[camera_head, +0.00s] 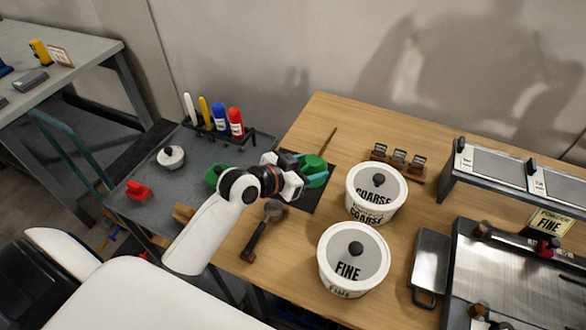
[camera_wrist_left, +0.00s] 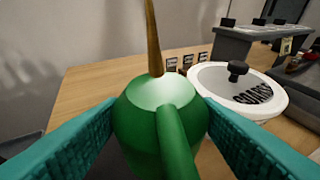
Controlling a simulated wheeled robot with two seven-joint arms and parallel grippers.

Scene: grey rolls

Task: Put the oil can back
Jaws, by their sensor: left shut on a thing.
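The green oil can (camera_head: 314,163) has a rounded body and a thin brass spout pointing up. My left gripper (camera_head: 308,174) is shut on it, with teal fingers on both sides of the body. In the left wrist view the oil can (camera_wrist_left: 160,110) fills the middle, upright between the fingers, its green handle towards the camera. The can is over a dark mat (camera_head: 322,197) at the wooden table's left side. I cannot tell whether it touches the mat. My right gripper is not in view.
White pots marked COARSE (camera_head: 376,195) and FINE (camera_head: 352,262) stand right of the gripper. A dark-handled tool (camera_head: 258,235) lies in front. Small blocks in a wooden rack (camera_head: 398,160) sit behind. A grey cart (camera_head: 150,205) with bottles (camera_head: 220,117) stands left.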

